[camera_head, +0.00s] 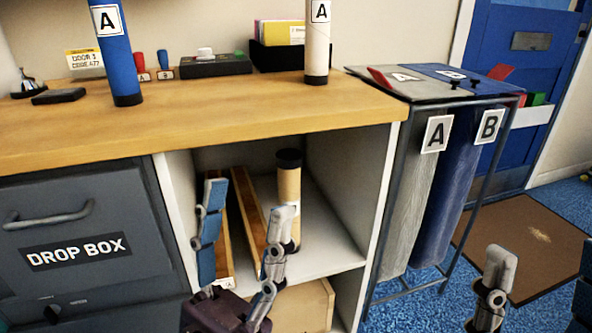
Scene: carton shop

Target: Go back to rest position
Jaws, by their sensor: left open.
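My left gripper (248,205) is open in front of the cabinet's open shelf, with one blue finger and one grey finger spread apart. Nothing is held between its fingers. A brown cardboard tube (289,185) with a black cap stands upright in the shelf. The grey finger covers part of its lower left side; I cannot tell whether they touch. My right gripper (543,258) shows only in part at the lower right edge. Its grey finger and the blue one at the edge stand apart, with nothing seen between them.
A blue tube (117,60) and a pale tube (318,45), both labelled A, stand on the wooden counter (210,112). A grey drop box (80,225) is at left. Bins A (415,195) and B (456,190) hang in a frame at right. Wooden slats (248,215) divide the shelf.

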